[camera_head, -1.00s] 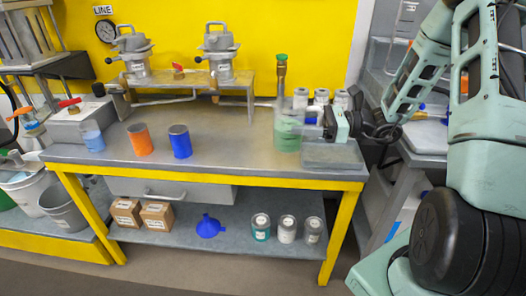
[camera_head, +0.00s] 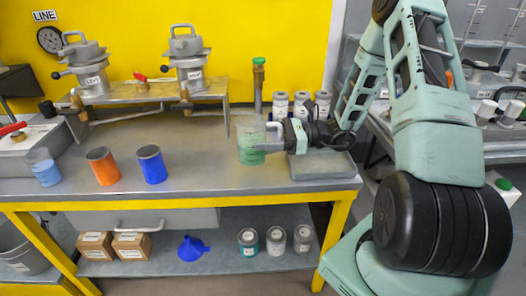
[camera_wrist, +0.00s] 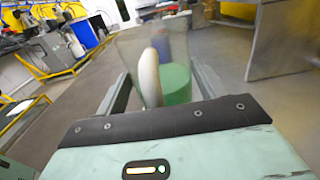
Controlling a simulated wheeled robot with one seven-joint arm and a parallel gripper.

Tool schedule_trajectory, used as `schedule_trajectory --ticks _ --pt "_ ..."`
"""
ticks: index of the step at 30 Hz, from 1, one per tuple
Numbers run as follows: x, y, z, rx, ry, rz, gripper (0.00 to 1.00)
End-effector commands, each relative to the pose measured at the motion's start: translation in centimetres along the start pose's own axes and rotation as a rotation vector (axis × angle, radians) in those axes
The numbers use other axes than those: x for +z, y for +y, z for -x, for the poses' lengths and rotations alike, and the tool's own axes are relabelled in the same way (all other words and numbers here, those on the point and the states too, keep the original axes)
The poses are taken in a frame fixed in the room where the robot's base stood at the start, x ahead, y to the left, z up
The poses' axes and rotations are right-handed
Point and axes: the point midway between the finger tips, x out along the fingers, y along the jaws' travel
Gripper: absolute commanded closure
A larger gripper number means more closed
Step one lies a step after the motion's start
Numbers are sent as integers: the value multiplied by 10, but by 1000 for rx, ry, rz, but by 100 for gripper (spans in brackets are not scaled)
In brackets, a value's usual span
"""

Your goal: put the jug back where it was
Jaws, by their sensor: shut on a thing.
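The jug (camera_head: 250,146) is clear with green liquid in its lower part. In the head view it is upright at the right part of the bench, in front of the pipe with the green-topped valve. My gripper (camera_head: 276,138) reaches it from the right and is shut on it. In the wrist view the jug (camera_wrist: 178,80) stands between my two fingers, with its pale handle (camera_wrist: 150,76) toward me. I cannot tell whether its base touches the bench or is slightly above it.
A grey tray (camera_head: 322,167) lies under my wrist at the bench's right end. Several white-labelled jars (camera_head: 301,104) stand behind. An orange can (camera_head: 103,166), a blue can (camera_head: 151,164) and a beaker of blue liquid (camera_head: 44,168) stand left. Bench between blue can and jug is clear.

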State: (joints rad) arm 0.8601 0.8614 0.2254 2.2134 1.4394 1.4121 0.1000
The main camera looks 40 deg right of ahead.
Motion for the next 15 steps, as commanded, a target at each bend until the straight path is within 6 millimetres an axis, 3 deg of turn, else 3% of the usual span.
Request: schedule_trajectory --ticks 9,15 --pt "-38 0 0 1 -2 -1 68" --pt "-41 0 0 1 -2 2 68"
